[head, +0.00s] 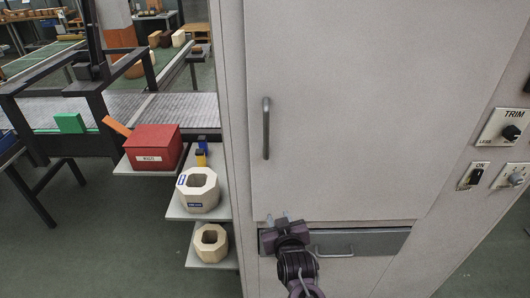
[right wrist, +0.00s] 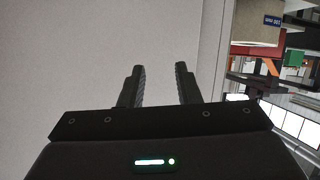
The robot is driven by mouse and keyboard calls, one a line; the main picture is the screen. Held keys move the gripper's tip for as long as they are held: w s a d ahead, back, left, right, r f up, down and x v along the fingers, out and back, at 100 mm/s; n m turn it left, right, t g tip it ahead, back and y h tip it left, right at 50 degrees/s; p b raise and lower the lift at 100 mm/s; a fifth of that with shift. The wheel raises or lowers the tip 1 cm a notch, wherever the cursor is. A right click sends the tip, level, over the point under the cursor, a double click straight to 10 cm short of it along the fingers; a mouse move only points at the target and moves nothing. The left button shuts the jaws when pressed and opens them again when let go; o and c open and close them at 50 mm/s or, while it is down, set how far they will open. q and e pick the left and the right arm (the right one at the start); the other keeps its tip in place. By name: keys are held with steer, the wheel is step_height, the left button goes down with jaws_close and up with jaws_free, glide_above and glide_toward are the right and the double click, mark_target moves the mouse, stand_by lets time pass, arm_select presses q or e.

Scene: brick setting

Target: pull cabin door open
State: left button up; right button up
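The cabin door (head: 350,120) is a large pale grey panel, and it looks shut in its frame. Its handle (head: 266,128) is a dark upright bar near the door's left edge. My right gripper (head: 278,219) is in front of the lower left corner of the door, below the handle and apart from it. In the right wrist view the two fingers (right wrist: 158,85) stand apart with nothing between them, facing a plain pale surface. The handle does not show in that view. My left gripper is in neither view.
A drawer-like slot with a small handle (head: 335,252) lies below the door. Shelves on the left hold a red box (head: 153,147) and cream blocks (head: 197,190). Switches (head: 505,127) are on the right panel. A conveyor (head: 185,106) stands at the back left.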

step_height(320, 180, up, 17)
steer(key=a+t+y, duration=0.1)
steer(key=a+t, duration=0.1)
steer(key=t, duration=0.1)
steer(key=m+t, duration=0.1)
glide_toward(267, 135)
steer(key=w, duration=0.3)
steer(key=w+p, duration=0.1)
steer(key=w, duration=0.1)
steer(key=w+a+p, duration=0.1)
steer(key=w, duration=0.3)
steer(key=shift+a+p, duration=0.35)
steer(key=shift+p, duration=0.05)
steer(key=shift+w+a+f, duration=0.1)
steer(key=shift+w+a, duration=0.05)
steer(key=shift+w, duration=0.55)
steer(key=shift+c, duration=0.4)
jaws_close()
